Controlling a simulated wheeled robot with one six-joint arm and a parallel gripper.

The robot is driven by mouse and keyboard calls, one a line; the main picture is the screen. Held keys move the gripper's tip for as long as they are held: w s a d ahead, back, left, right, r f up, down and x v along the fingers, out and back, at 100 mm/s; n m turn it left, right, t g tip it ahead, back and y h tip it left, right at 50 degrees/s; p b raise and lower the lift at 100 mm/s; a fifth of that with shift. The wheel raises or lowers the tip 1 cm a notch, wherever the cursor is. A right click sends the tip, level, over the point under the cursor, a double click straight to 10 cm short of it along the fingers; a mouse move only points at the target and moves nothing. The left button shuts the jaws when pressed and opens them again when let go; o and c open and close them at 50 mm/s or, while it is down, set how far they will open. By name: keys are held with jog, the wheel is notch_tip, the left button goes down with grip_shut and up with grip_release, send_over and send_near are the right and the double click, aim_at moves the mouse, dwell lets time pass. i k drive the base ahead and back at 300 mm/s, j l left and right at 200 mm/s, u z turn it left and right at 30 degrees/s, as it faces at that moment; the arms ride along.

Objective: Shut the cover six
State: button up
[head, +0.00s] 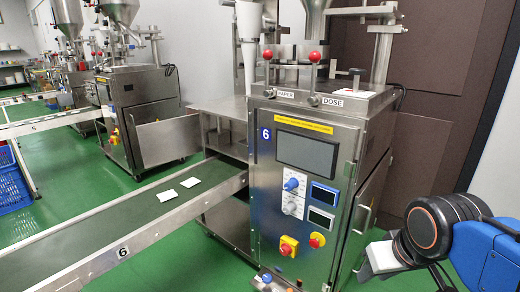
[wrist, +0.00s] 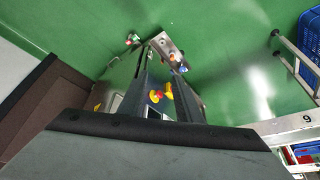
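Machine six (head: 310,150) is a steel cabinet marked with a blue 6 in the middle of the head view. A steel side panel with a handle (head: 368,205) shows on its right flank; it looks slightly out from the body, but I cannot tell surely whether this is the cover or how far it stands open. My arm's wrist is right of the machine in the head view; its fingertips are not visible there. In the wrist view my gripper (wrist: 160,62) has two dark fingers apart with nothing held between them. The machine's red and yellow controls (wrist: 158,95) show beyond them.
A conveyor (head: 130,218) with white packets runs left from the machine. Another machine (head: 140,105) with a panel swung out stands behind. A blue crate (head: 12,190) is at far left. Brown wall panels (head: 430,110) stand behind the right flank. Green floor shows around.

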aim_at(162, 142)
jog(key=i+u, duration=0.1)
jog(key=u, duration=0.65)
